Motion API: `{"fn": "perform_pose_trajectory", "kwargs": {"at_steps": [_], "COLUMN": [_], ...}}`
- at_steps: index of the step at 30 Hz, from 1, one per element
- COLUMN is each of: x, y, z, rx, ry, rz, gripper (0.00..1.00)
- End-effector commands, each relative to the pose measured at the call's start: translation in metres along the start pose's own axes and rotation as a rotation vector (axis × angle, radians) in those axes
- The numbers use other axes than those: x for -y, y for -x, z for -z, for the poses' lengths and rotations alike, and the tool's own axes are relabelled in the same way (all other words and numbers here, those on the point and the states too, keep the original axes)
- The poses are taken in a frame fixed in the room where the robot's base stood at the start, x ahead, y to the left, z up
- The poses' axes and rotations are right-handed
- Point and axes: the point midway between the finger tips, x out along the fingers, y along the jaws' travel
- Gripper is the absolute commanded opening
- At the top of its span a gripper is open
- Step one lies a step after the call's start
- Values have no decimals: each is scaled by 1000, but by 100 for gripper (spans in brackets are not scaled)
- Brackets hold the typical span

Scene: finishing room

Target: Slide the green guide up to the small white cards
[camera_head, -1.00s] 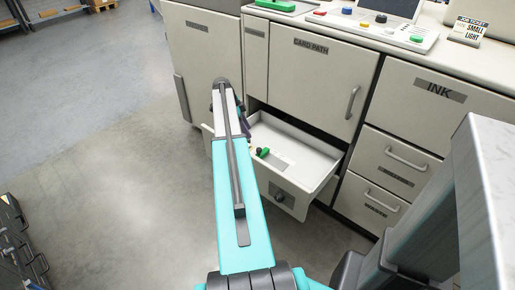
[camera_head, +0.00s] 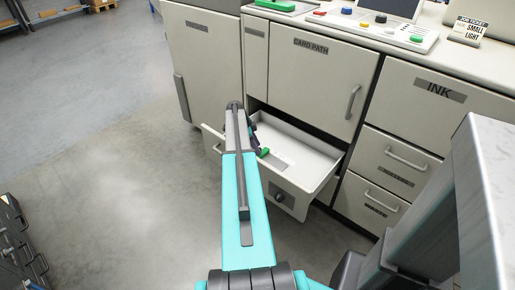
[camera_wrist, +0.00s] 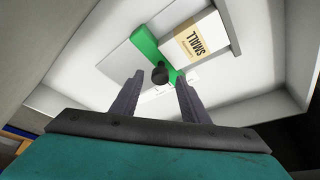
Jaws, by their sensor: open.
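The green guide (camera_wrist: 146,44) is a bar with a black knob (camera_wrist: 160,75), lying in the open drawer (camera_head: 325,157). In the head view the guide (camera_head: 264,153) shows only as a small green piece beside my arm. The small white cards (camera_wrist: 207,30) lie right of the guide in the wrist view, with a tan band marked SMALL. The guide is close beside them; I cannot tell whether they touch. My gripper (camera_wrist: 159,81) is open, its fingers on either side of the knob in the picture. Contact with the knob cannot be made out.
The drawer walls surround the guide and cards. The cabinet marked CARD PATH (camera_head: 308,75) stands above and behind the drawer. A grey-white divider (camera_wrist: 229,22) borders the cards on the right. Open floor (camera_head: 130,180) lies to the left.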

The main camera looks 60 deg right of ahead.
Motion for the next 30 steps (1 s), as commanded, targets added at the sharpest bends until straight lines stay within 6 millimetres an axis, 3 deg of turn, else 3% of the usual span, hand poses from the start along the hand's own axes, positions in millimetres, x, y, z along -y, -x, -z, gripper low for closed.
{"fn": "perform_pose_trajectory", "kwargs": {"at_steps": [6, 15, 22, 30], "x": [0, 0, 0, -3], "y": [-12, -13, -13, -15], "z": [0, 0, 0, 2], "rx": [0, 0, 0, 0], "ry": [0, 0, 0, 0], "rz": [-1, 0, -1, -1], "gripper": [41, 41, 2, 0]}}
